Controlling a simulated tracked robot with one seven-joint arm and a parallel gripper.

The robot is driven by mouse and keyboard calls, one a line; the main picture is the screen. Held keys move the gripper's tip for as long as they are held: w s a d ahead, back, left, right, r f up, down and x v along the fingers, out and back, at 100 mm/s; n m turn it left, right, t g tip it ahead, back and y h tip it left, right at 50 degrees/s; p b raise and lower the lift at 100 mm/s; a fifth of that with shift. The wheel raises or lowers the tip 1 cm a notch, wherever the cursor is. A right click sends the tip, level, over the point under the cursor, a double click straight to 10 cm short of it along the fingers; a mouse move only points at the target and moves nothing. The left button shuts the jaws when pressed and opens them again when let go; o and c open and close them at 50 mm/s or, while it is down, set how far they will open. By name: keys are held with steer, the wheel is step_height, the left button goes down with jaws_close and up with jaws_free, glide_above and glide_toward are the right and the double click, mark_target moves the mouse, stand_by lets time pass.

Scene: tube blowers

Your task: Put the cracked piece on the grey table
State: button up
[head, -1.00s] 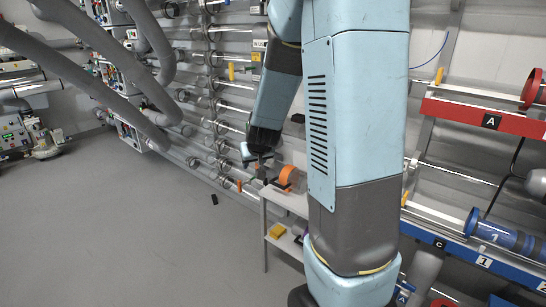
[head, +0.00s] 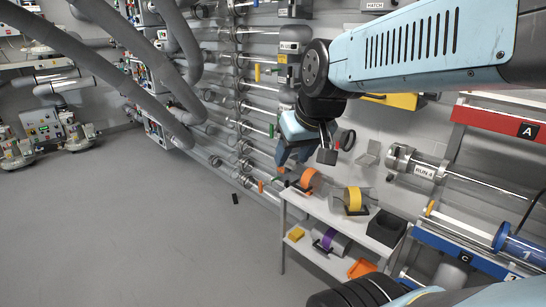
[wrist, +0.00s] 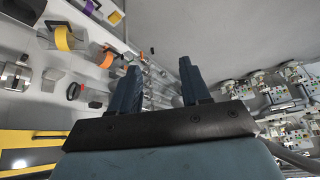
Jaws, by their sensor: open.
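My gripper (head: 283,160) hangs in front of the pipe wall, above and left of the shelf unit. In the wrist view its two blue fingers (wrist: 158,78) stand apart with nothing between them. I cannot tell which thing is the cracked piece; no crack shows at this size. A light grey table-like unit (head: 322,212) has a lower shelf. On its top lie a clear cylinder with an orange band (head: 311,178) and one with a yellow band (head: 353,199). A purple-banded cylinder (head: 330,239) lies on the lower shelf.
A black open bin (head: 386,228) stands at the top's right end. A yellow block (head: 296,234) and an orange piece (head: 361,268) are on the lower shelf. A small black item (head: 235,198) lies on the floor. The floor at left is clear. Pipes line the wall.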

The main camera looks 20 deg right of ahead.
steer(key=shift+h, duration=0.3)
steer(key=s, duration=0.2)
steer(key=s+a, duration=0.1)
steer(key=s, duration=0.1)
steer(key=shift+r, duration=0.3)
steer(key=shift+w, duration=0.2)
stand_by(0.3)
